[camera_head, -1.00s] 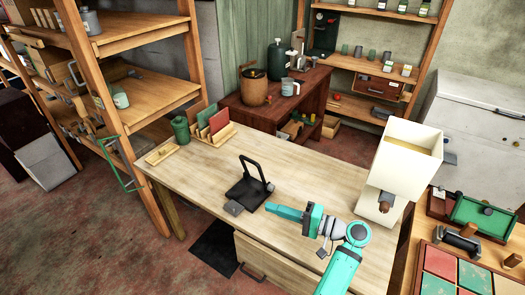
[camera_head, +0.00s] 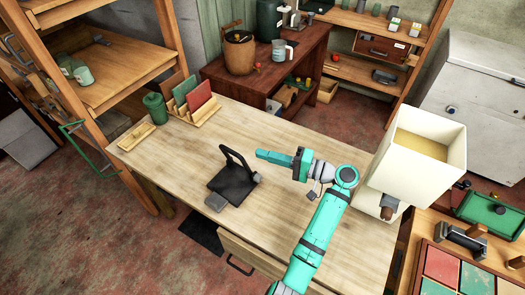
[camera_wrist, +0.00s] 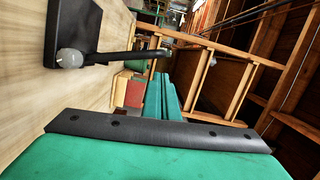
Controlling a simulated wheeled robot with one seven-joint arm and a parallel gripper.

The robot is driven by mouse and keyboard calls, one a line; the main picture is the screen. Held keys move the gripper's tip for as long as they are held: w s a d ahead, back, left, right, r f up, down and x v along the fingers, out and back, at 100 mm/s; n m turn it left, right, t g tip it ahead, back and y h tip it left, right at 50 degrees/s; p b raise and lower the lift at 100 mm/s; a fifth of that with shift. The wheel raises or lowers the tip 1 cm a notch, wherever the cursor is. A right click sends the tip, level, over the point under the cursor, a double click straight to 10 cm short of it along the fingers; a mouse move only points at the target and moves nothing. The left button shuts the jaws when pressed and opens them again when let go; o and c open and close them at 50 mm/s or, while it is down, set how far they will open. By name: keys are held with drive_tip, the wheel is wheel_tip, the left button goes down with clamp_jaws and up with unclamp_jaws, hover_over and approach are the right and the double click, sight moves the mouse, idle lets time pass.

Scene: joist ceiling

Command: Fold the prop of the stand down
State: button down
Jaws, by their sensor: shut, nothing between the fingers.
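The stand is a black base plate (camera_head: 234,184) lying on the wooden table, with a grey block at its front edge. Its prop, a black frame (camera_head: 236,156), stands raised from the base and leans. In the wrist view the base (camera_wrist: 76,25) is at the upper left, with a round grey knob at its corner, and the prop (camera_wrist: 150,54) reaches out to the right. My gripper (camera_head: 259,154) is shut and empty, its teal fingers pointing left, close to the right of the prop. The fingers (camera_wrist: 163,98) show in the middle of the wrist view. I cannot tell whether they touch the prop.
A lamp with a cream shade (camera_head: 425,140) stands at the table's right. A rack of coloured folders (camera_head: 195,100), a green canister (camera_head: 156,107) and a small tray (camera_head: 136,137) stand at the far left.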

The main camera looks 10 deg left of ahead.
drive_tip(key=w+a, duration=0.1)
drive_tip(key=a, duration=0.7)
drive_tip(key=shift+w, duration=0.2)
drive_tip(key=shift+f, duration=0.15)
